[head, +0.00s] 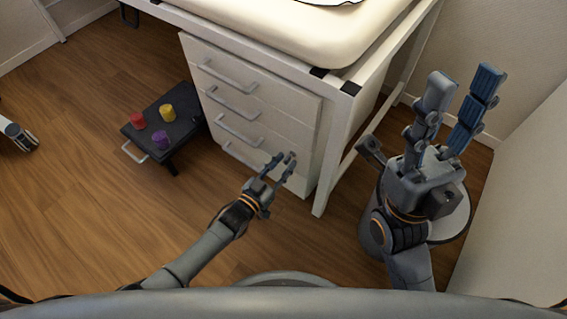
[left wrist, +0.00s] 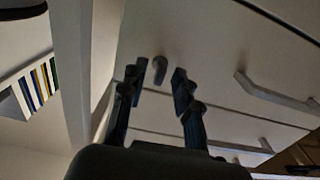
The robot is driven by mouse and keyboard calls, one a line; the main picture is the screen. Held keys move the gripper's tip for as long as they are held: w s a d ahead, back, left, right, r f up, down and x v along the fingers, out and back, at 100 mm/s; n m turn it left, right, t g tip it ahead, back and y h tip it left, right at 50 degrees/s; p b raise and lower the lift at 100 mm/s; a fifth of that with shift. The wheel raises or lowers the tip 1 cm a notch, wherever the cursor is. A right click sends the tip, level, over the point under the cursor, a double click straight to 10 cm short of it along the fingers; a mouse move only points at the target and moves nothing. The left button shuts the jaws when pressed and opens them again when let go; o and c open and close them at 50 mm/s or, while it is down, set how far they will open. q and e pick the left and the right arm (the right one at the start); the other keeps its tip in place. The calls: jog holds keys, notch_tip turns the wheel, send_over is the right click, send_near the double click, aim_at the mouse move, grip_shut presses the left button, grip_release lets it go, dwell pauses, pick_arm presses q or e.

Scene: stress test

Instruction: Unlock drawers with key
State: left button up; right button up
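The white drawer cabinet (head: 255,110) stands under the table, with several closed drawers and bar handles; it fills much of the left wrist view (left wrist: 210,50). A small grey piece (left wrist: 159,68), which looks like a key or lock, sits on its front face near the right edge; it also shows in the head view (head: 290,157). My left gripper (head: 282,164) is open in front of this piece. Its fingertips (left wrist: 158,77) are on either side of the piece, with gaps visible. My right gripper (head: 463,88) is open, empty and raised at the right, away from the cabinet.
A low black stand (head: 180,131) left of the cabinet holds red (head: 137,121), yellow (head: 167,112) and purple (head: 160,140) pieces. The white table (head: 345,60) overhangs the cabinet; its leg (head: 335,160) is close right of my left gripper. A grey round bin (head: 372,228) is below my right arm.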

pick_arm(q)
jog(key=v, duration=1.1)
jog(key=shift+s+a, duration=0.15)
jog(key=shift+s, duration=0.15)
